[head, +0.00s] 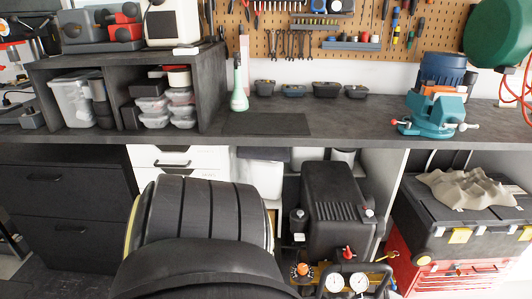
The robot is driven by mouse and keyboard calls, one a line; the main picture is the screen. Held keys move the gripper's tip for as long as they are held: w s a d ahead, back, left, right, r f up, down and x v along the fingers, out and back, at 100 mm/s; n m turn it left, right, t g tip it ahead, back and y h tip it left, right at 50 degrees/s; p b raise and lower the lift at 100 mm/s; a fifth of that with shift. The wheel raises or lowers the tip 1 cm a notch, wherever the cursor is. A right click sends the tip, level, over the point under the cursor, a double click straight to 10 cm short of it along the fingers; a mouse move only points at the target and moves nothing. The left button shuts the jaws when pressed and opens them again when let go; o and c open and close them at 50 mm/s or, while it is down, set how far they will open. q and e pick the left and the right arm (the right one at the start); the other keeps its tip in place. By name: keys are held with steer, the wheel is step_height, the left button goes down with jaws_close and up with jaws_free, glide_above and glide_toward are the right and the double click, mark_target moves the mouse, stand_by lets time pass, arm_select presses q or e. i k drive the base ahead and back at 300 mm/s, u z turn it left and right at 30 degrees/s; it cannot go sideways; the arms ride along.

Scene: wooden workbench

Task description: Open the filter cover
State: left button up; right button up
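A black box-shaped housing (336,200) with a ribbed top stands under the bench in the middle. I cannot tell which part is the filter cover, or whether any cover is open. Neither of my grippers is in view.
Large black tyres (200,215) stand left of the housing. A black case with a crumpled cloth (465,187) sits on a red tool chest (460,275) at right. On the dark bench (330,122) stand a blue vise (435,110), small trays and a green bottle (239,90).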

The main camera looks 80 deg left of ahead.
mark_target(298, 218)
steer(key=k, duration=0.35)
steer(key=u, duration=0.8)
